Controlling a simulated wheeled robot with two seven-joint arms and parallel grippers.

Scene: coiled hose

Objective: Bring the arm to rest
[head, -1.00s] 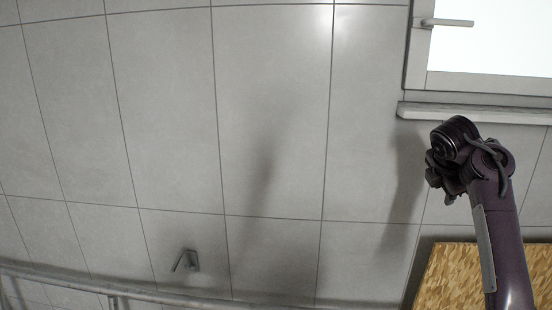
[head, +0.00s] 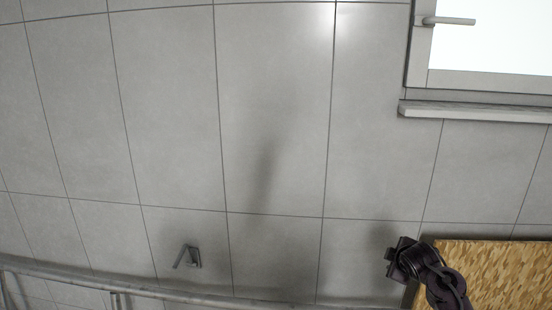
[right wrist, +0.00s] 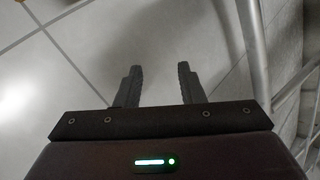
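My right arm (head: 436,277) shows at the lower right of the head view, bent low in front of a wood-patterned panel. Its gripper end (head: 398,260) points left, and its fingers are too small to make out there. In the right wrist view my right gripper (right wrist: 159,84) has its two dark fingers apart, with nothing between them but grey tiles behind. My left gripper is not in any view. No coiled hose shows.
A grey tiled wall (head: 170,110) fills most of the head view. A metal rail (head: 150,293) runs along the bottom left, below a small wall fitting (head: 192,257). A window (head: 490,45) with a sill (head: 475,111) is at the upper right. The wood-patterned panel (head: 500,265) is at the lower right.

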